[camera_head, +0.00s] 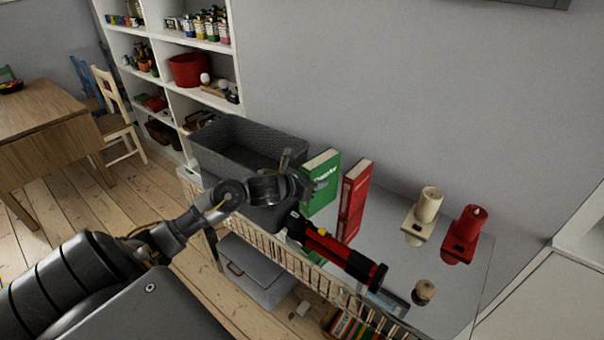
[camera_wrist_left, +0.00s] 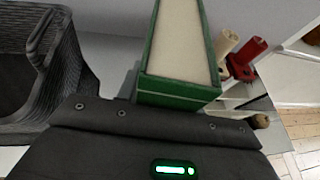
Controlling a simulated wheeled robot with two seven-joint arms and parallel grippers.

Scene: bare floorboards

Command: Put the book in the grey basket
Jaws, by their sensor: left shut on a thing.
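A green book (camera_head: 321,178) stands upright, its cover facing me, just right of the grey basket. My left gripper (camera_head: 312,184) is shut on it from the left side; its fingers partly cover the cover. In the left wrist view the green book (camera_wrist_left: 180,92) stands out from the gripper with its pale page edges showing. I cannot tell whether its lower edge touches the tabletop. The grey basket (camera_head: 215,150) sits open at the left end of the glass-topped stand, and its visible inside looks empty. It also shows in the left wrist view (camera_wrist_left: 75,65). My right gripper is out of view.
A red book (camera_head: 353,200) stands upright close right of the green book. A red and black flashlight (camera_head: 340,255) lies in front. Candles in cream (camera_head: 428,205) and red (camera_head: 472,225) and a cork-topped item (camera_head: 424,291) stand to the right. A wall is behind.

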